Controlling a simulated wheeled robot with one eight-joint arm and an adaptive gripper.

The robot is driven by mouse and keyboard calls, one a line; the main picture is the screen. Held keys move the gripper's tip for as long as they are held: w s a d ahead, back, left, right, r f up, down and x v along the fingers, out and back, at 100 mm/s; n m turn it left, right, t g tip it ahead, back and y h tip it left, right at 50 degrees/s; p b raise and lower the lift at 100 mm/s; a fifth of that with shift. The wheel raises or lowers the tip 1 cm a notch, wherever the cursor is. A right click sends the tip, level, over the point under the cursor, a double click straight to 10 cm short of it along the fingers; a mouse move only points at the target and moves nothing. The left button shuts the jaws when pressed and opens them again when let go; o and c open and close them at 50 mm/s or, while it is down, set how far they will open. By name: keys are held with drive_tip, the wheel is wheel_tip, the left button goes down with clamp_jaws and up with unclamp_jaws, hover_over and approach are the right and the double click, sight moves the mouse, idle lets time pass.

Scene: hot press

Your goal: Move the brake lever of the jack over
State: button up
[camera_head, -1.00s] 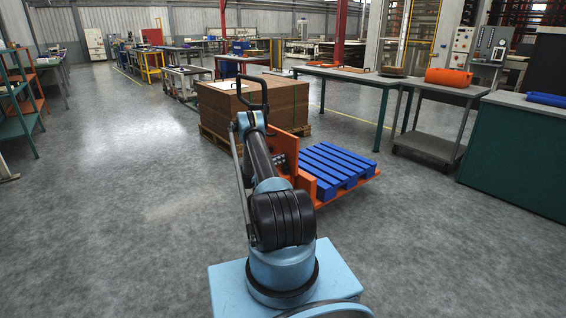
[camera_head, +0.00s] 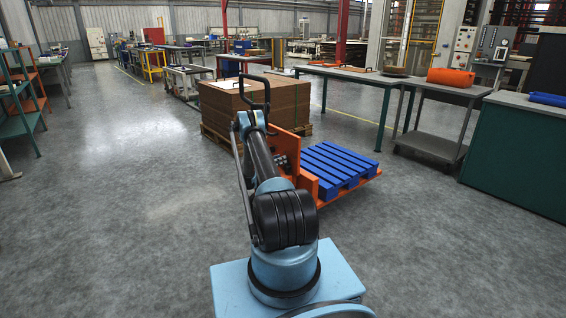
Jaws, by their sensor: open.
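The orange pallet jack (camera_head: 309,182) stands just beyond my arm, with a blue slatted pallet (camera_head: 338,165) on its right side. A black loop (camera_head: 254,90), which looks like the jack's handle, rises above the end of my arm. My gripper (camera_head: 252,116) is open at the arm's end, small and dark against this loop. I cannot tell whether it touches the loop. The brake lever cannot be made out; my arm covers part of the jack's near left side.
A brown stack of sheets (camera_head: 224,106) on a wooden pallet stands behind the jack. A long bench (camera_head: 346,74), a trolley with an orange case (camera_head: 451,77) and a green cabinet (camera_head: 515,156) are on the right. A green shelf (camera_head: 22,103) is far left. The left floor is clear.

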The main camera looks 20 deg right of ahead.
drive_tip(key=v, duration=0.9)
drive_tip(key=shift+a, duration=0.15)
